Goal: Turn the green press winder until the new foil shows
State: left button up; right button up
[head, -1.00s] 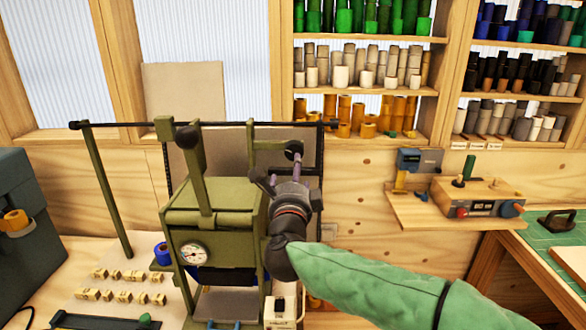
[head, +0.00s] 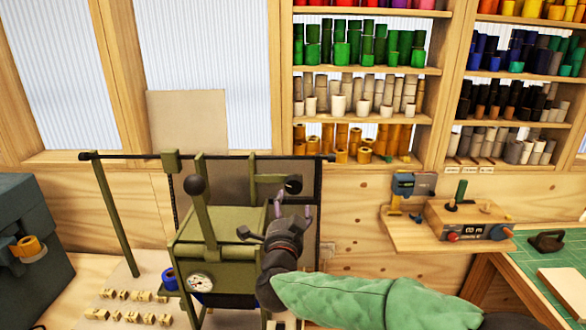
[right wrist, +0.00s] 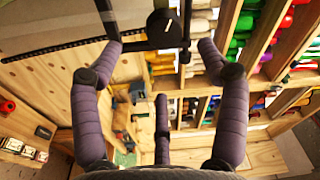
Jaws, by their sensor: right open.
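The green press (head: 215,255) stands left of centre, with a round gauge (head: 200,283) on its front and a black-knobbed lever (head: 195,185). Its winder, a black round knob (head: 293,185) on a green arm, sits at the upper right of the press. In the right wrist view the dark disc (right wrist: 163,30) shows between the spread fingers. My right gripper (head: 293,210) is open and empty just below the knob; whether a finger touches it I cannot tell. A blue foil roll (head: 169,279) is at the press's left side. My left gripper is out of view.
Small wooden type blocks (head: 125,305) lie on the bench at left. A shelf (head: 370,118) of coloured rolls fills the back wall. A small wall ledge (head: 430,240) holds a control box. A grey machine (head: 30,235) stands at far left.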

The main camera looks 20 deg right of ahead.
aim_at(293, 187)
jog(key=w+d+n+p, duration=0.1)
jog(key=w+n+p, duration=0.2)
jog(key=n+p, duration=0.1)
jog(key=w+d+n+p, duration=0.1)
jog(key=w+n+p, duration=0.2)
jog(key=p, duration=0.3)
jog(key=w+d+r+n+p, duration=0.1)
jog(key=w+n+p, duration=0.2)
jog(key=n+p, duration=0.3)
jog(key=shift+w+d, duration=0.3)
jog(key=shift+d, duration=0.05)
jog(key=c, duration=1.1)
